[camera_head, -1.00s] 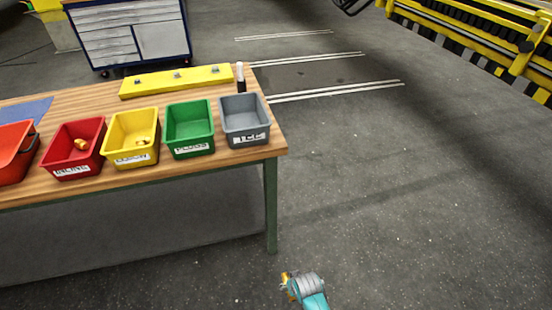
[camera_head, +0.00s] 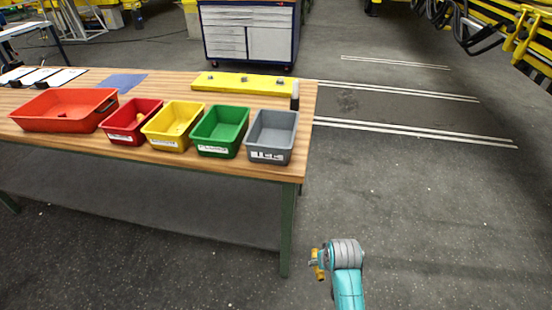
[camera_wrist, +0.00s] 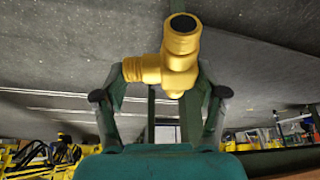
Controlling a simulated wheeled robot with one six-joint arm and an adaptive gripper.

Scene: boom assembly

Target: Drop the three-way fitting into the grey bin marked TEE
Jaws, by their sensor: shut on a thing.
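My gripper (camera_head: 318,262) is shut on the brass three-way fitting (camera_wrist: 172,62), which fills the upper middle of the wrist view between the two fingers. In the head view the fitting (camera_head: 319,272) is a small gold piece at the end of my teal arm, over the floor in front of the table's right corner. The grey bin (camera_head: 272,133) stands at the right end of the table, up and left of my gripper. Its white label (camera_head: 268,155) is too small to read surely. The grey bin's visible inside looks empty.
Green (camera_head: 220,130), yellow (camera_head: 173,125) and red (camera_head: 130,120) bins stand in a row left of the grey bin. An orange tray (camera_head: 65,110) is farther left. A dark upright marker-like object (camera_head: 295,97) stands behind the grey bin. Floor right of the table (camera_head: 420,200) is clear.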

